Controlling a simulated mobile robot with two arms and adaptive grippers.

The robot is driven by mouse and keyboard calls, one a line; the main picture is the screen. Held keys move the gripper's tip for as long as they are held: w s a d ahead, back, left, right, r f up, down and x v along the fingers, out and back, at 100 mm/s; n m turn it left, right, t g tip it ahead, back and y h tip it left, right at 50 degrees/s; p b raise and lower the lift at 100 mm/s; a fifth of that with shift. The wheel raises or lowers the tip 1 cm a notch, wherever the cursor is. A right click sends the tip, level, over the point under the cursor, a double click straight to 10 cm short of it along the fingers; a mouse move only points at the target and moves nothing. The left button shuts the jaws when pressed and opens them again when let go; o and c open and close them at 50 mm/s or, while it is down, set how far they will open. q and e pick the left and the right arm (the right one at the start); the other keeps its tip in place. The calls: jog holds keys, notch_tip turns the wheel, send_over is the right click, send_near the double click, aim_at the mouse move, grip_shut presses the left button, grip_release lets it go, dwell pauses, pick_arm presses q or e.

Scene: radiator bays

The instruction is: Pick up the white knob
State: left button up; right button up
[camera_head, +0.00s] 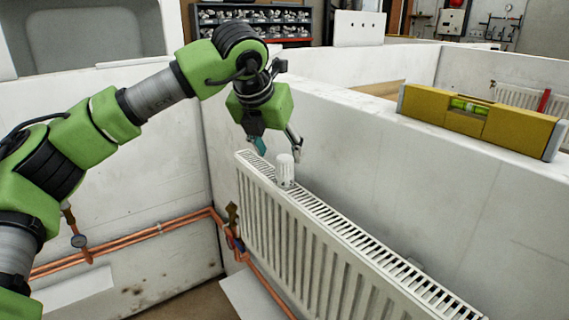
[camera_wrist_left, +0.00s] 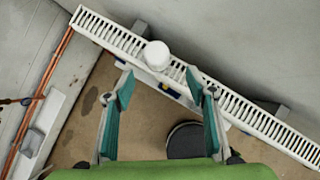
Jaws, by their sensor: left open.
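The white knob (camera_head: 285,171) stands upright on the top grille of the white radiator (camera_head: 330,233), near its far left end. In the left wrist view the knob (camera_wrist_left: 157,55) shows from above, ahead of and between the two fingertips. My left gripper (camera_head: 277,142) is open and empty, just above and close to the knob. In the left wrist view my left gripper (camera_wrist_left: 160,83) has its teal finger pads apart, one on each side. I cannot tell whether a finger touches the knob. My right gripper is not in view.
A yellow spirit level (camera_head: 480,118) lies on the low white wall (camera_head: 400,150) behind the radiator. A shelf of parts (camera_head: 255,22) stands at the back. The radiator's top is clear right of the knob.

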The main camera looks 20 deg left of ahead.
aim_at(282, 160)
pick_arm(q)
jog(key=x, duration=0.3)
jog(key=shift+w, duration=0.3)
jog(key=shift+w+f+p, duration=0.5)
jog(key=shift+f+p, duration=0.05)
jog(key=shift+p+x, duration=0.85)
jog(key=shift+p, duration=0.15)
jog(key=x, duration=0.3)
jog(key=shift+s+a+p, duration=0.1)
jog(key=shift+a+p, duration=0.15)
jog(key=shift+p, duration=0.05)
jog(key=shift+d, duration=0.1)
jog(key=shift+s, duration=0.15)
jog(key=c, duration=1.1)
jog(key=shift+c, duration=0.6)
jog(key=shift+r, duration=0.1)
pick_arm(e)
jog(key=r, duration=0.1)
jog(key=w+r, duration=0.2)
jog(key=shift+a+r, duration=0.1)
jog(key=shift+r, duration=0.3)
